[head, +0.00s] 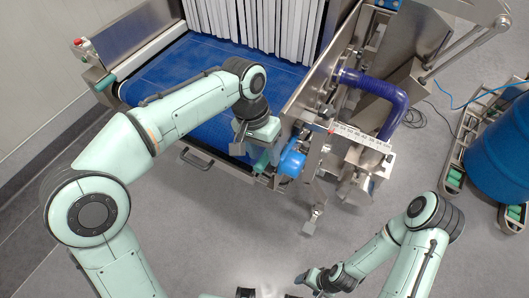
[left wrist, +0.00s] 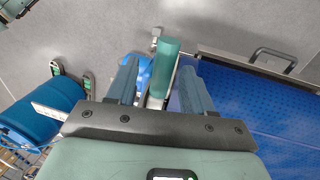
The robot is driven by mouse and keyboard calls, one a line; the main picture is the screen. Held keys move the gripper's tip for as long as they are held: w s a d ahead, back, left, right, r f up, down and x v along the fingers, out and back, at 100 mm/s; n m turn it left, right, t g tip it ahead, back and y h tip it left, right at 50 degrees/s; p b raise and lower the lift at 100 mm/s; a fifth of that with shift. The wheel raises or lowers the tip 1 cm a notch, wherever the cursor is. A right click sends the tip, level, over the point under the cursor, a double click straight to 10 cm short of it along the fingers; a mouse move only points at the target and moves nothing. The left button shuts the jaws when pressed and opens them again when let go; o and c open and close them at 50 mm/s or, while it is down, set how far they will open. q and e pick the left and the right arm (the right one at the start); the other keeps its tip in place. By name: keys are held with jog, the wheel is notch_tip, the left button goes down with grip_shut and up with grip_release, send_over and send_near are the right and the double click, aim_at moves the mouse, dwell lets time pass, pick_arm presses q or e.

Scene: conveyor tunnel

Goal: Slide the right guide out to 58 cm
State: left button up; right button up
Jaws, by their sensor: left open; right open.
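The right guide (head: 312,82) is an upright steel plate along the right side of the blue conveyor belt (head: 165,75). At its near end are a green handle (head: 262,161) and a blue knob (head: 291,162). A white scale (head: 360,137) sticks out to the right; its figures are too small to read. My left gripper (head: 252,156) is open at the green handle. In the left wrist view the green handle (left wrist: 165,68) shows between the two open fingers, with the blue knob (left wrist: 142,72) partly behind one finger. My right gripper (head: 310,278) is low and away from the guide, open.
White curtain strips (head: 265,28) hang at the tunnel mouth. A purple hose (head: 385,92) and steel brackets stand right of the guide. A blue drum (head: 503,150) is at the far right. A red button (head: 79,41) is at the left. Grey floor in front is free.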

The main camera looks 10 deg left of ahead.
pick_arm(q)
notch_tip(320, 180, up, 12)
jog(key=a+p, duration=0.2)
jog(key=shift+w+p, duration=0.4)
jog(key=shift+w, duration=0.05)
pick_arm(e)
jog(key=shift+t, duration=0.3)
jog(key=w+r, duration=0.4)
pick_arm(q)
jog(key=shift+s, duration=0.1)
pick_arm(e)
jog(key=shift+s, duration=0.15)
